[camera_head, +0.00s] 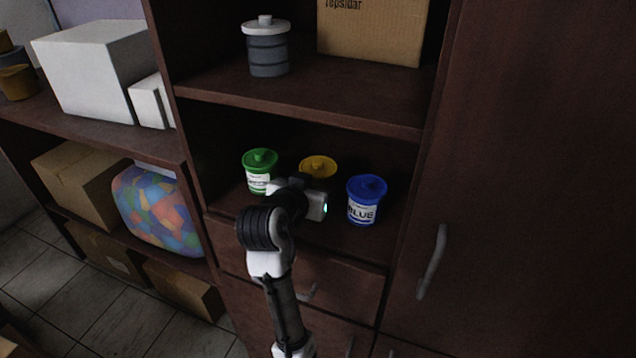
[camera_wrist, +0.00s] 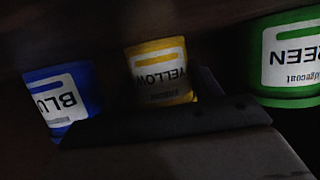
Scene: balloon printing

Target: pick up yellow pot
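The yellow pot (camera_head: 318,166) stands on the cabinet's middle shelf between the green pot (camera_head: 260,172) and the blue pot (camera_head: 366,200). My arm hides its lower part. In the wrist view, the yellow pot (camera_wrist: 160,72) appears upside down with its "YELLOW" label, just beyond my gripper (camera_wrist: 170,118). My gripper is a dark shape there, and its finger spread is unclear. In the head view, the gripper's tips are hidden behind my wrist, in front of the yellow pot. I cannot tell whether they touch the pot.
The shelf board above (camera_head: 300,97) overhangs the pots and carries a grey canister (camera_head: 267,50) and a cardboard box (camera_head: 374,30). The blue and green pots flank closely. Drawers lie below, and a tall door with a handle (camera_head: 433,262) is at right.

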